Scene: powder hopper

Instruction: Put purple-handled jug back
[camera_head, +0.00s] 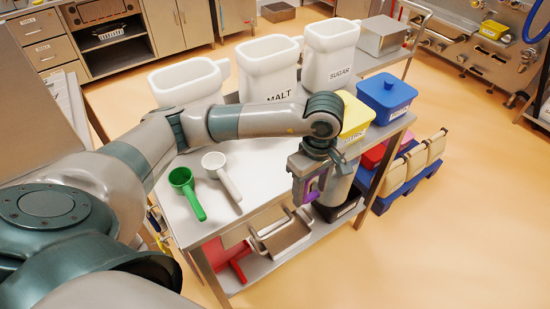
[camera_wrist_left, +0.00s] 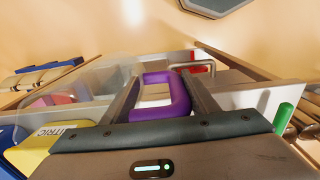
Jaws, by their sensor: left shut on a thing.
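The jug has a purple handle (camera_head: 318,184) and a clear body (camera_head: 340,187). My left gripper (camera_head: 309,188) is shut on the handle at the right front edge of the steel table (camera_head: 265,180). In the left wrist view, the purple handle (camera_wrist_left: 181,98) sits between the two fingers (camera_wrist_left: 162,82), with the clear body (camera_wrist_left: 95,85) to its left. The gripper hides part of the jug in the head view, and I cannot tell whether its base touches anything. My right gripper is not in view.
White bins (camera_head: 268,66) line the table's back. A green scoop (camera_head: 185,187) and white scoop (camera_head: 219,170) lie at the left. The table's middle is clear.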

